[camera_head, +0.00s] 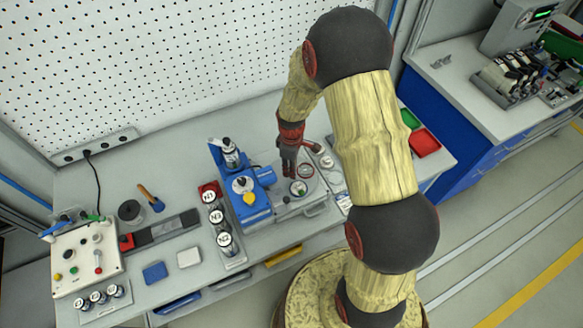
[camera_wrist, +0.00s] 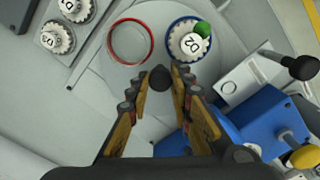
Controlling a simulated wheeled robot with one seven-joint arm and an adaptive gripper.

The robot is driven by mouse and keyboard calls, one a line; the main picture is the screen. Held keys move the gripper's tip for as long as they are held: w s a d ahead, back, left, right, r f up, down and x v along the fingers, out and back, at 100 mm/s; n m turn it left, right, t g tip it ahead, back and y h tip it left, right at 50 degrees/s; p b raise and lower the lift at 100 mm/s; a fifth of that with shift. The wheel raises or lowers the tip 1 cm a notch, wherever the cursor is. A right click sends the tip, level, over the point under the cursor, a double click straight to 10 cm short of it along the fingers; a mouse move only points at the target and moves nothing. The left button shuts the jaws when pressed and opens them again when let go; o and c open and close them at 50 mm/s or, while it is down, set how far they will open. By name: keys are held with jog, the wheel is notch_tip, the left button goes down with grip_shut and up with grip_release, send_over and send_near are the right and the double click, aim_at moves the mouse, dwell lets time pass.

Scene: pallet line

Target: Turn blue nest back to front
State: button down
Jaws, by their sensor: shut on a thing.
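The blue nest (camera_wrist: 170,53) is a blue ring on a grey round turntable (camera_wrist: 98,78). It holds a toothed grey part (camera_wrist: 187,44) with a white label and a green piece (camera_wrist: 203,31) at its edge. In the head view the blue nest (camera_head: 299,195) lies nearer the bench front than the red nest (camera_head: 306,163). The red nest (camera_wrist: 111,42) is an empty ring in the wrist view. My gripper (camera_wrist: 160,84) is around a black knob (camera_wrist: 160,77) between the nests and shut on it. In the head view my gripper (camera_head: 288,168) hides the knob.
A blue press (camera_head: 246,195) stands left of the turntable. Two toothed parts (camera_wrist: 58,37) sit in a grey tray beside it. Red (camera_head: 423,142) and green (camera_head: 410,118) bins are at the bench's right end. A control box (camera_head: 87,257) stands far left.

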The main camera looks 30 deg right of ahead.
jog(key=shift+w, duration=0.1)
jog(key=c, duration=1.6)
grip_release()
jog(key=shift+r, duration=0.1)
notch_tip(320, 180, up, 12)
jog(key=shift+f, duration=0.1)
